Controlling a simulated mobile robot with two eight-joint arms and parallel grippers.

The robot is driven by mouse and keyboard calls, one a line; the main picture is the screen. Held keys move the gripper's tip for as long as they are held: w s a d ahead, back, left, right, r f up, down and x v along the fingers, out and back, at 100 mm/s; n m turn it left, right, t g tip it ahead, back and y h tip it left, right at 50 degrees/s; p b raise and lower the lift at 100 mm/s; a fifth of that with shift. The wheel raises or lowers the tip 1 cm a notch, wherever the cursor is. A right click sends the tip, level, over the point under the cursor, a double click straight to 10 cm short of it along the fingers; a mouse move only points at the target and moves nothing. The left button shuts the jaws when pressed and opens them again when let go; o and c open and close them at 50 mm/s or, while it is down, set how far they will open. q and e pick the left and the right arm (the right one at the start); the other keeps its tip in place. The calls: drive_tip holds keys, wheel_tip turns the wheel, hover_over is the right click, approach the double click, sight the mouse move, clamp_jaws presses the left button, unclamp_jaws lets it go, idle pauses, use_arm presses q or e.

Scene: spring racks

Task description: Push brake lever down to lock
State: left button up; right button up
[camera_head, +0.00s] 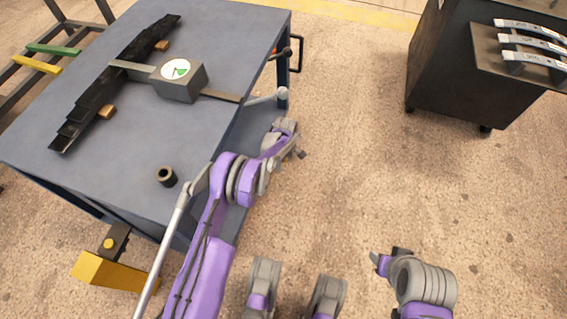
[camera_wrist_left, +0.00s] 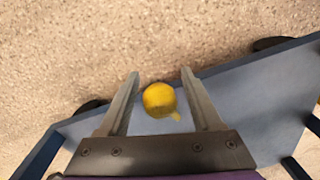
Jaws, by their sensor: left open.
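A round yellow knob (camera_wrist_left: 159,100) shows in the left wrist view, between the two fingers of my left gripper (camera_wrist_left: 160,72) and below their tips in the picture. The fingers are open, with a gap on either side of the knob; I cannot tell its depth. It may be the brake lever's end, but its shaft is hidden. In the head view my left arm reaches to the right side of the blue table, and its fingers are not clear there. A grey ball-ended lever (camera_head: 283,94) sticks out from that table side, beyond my left wrist. My right wrist is low at the right; its fingers are unclear.
The blue table (camera_head: 232,45) carries a dark leaf spring (camera_head: 85,112), a grey gauge box (camera_head: 180,82) and a black bushing (camera_head: 166,176). A dark cart (camera_head: 450,85) stands at the upper right. The floor between table and cart is clear.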

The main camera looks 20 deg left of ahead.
use_arm(q)
clamp_jaws()
idle(0.3)
idle(1.1)
